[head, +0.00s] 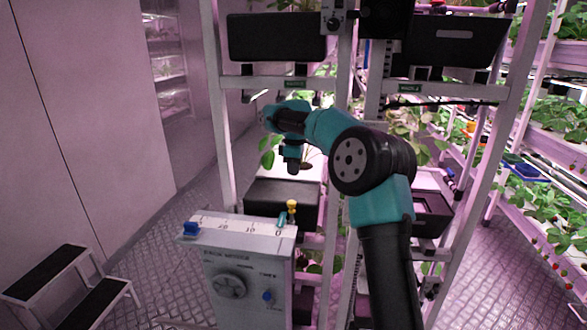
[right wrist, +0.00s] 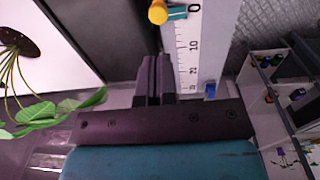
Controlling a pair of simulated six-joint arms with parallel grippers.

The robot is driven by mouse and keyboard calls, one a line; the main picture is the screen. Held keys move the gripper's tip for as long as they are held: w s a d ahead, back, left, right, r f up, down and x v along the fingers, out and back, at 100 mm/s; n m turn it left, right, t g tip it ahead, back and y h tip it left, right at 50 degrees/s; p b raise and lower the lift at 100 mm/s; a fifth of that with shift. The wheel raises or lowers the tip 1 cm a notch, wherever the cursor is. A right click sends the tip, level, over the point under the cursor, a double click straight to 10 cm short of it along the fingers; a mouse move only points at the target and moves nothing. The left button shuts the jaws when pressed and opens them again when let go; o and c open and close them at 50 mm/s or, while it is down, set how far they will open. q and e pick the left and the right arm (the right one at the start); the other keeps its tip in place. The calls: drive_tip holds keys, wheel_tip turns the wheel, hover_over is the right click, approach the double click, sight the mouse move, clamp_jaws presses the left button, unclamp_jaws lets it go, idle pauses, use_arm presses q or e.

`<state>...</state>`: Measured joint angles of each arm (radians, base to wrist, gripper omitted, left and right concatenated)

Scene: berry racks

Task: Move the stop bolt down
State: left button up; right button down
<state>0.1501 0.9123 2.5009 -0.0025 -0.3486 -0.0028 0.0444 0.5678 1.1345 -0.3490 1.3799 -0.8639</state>
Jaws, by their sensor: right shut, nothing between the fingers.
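A grey winch box (head: 250,252) stands at the lower middle of the head view, with a white number scale (head: 235,224) along its top. A small yellow-headed peg (head: 292,205) with a teal pointer (head: 282,219) sits at the 0 end. A blue block (head: 190,229) sits at the other end. I cannot tell which is the stop bolt. In the right wrist view, the yellow head (right wrist: 157,12) shows beyond my fingertips, beside the scale (right wrist: 191,45), with the blue block (right wrist: 210,90) to the right. My right gripper (head: 291,170) is shut and empty, apart from the peg. My left gripper is out of view.
The box front has a round dial (head: 229,286) and a blue knob (head: 267,296). Behind stands a metal rack with a dark tray (head: 278,38) and a leafy plant (right wrist: 62,108) near my right gripper. A step stool (head: 70,285) stands at lower left.

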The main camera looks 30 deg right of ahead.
sight(293, 203)
drive_tip(key=f, duration=1.1)
drive_tip(key=shift+w+f, duration=0.1)
drive_tip(key=shift+w, duration=0.2)
drive_tip(key=shift+f, duration=2.35)
wheel_tip(293, 203, up, 14)
drive_tip(key=shift+s+r, duration=0.25)
drive_tip(key=shift+s, duration=0.1)
